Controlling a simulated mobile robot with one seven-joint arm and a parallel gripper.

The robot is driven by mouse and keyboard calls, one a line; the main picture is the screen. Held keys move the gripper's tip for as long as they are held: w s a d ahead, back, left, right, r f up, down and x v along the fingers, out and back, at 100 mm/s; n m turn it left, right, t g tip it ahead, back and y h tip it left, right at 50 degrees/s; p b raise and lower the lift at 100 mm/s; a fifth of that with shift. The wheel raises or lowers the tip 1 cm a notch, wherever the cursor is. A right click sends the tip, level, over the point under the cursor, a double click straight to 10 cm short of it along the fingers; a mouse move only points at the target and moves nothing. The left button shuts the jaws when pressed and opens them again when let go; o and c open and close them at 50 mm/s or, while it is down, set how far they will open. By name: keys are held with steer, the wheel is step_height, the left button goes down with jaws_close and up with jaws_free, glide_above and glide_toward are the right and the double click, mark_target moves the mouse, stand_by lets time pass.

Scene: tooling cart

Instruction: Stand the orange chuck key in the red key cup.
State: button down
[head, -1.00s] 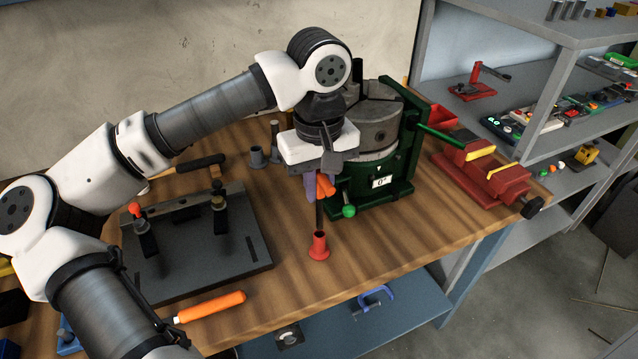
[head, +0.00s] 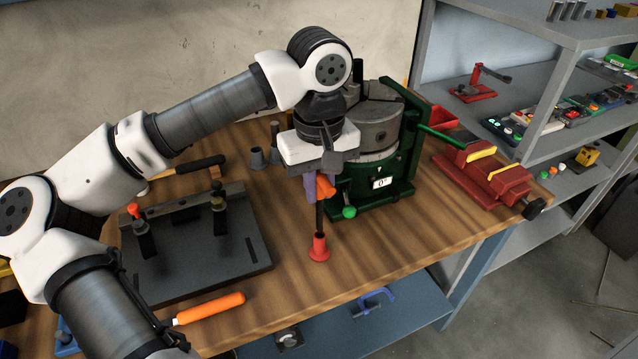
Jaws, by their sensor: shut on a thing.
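My gripper (head: 318,186) points down in the middle of the bench and is shut on the orange chuck key (head: 325,188). The key is upright, with its orange part between the fingers and its dark shaft running down. The red key cup (head: 319,248) stands on the wooden bench directly below. The lower end of the shaft meets the cup's mouth and appears to be inside it; the tip is hidden. The fingers partly cover the key's upper end.
Close behind the gripper stands a green fixture (head: 383,187) with a grey round chuck and a green-knobbed lever (head: 349,212). A dark plate with clamps (head: 200,275) lies to the left. An orange-handled tool (head: 210,308) lies in front. A red vise (head: 485,180) sits to the right.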

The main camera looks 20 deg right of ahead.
mark_target(319, 229)
steer(key=shift+f+b, duration=3.45)
stand_by(2.7)
stand_by(0.3)
steer(key=c, duration=0.9)
jaws_free()
steer(key=shift+r, duration=0.1)
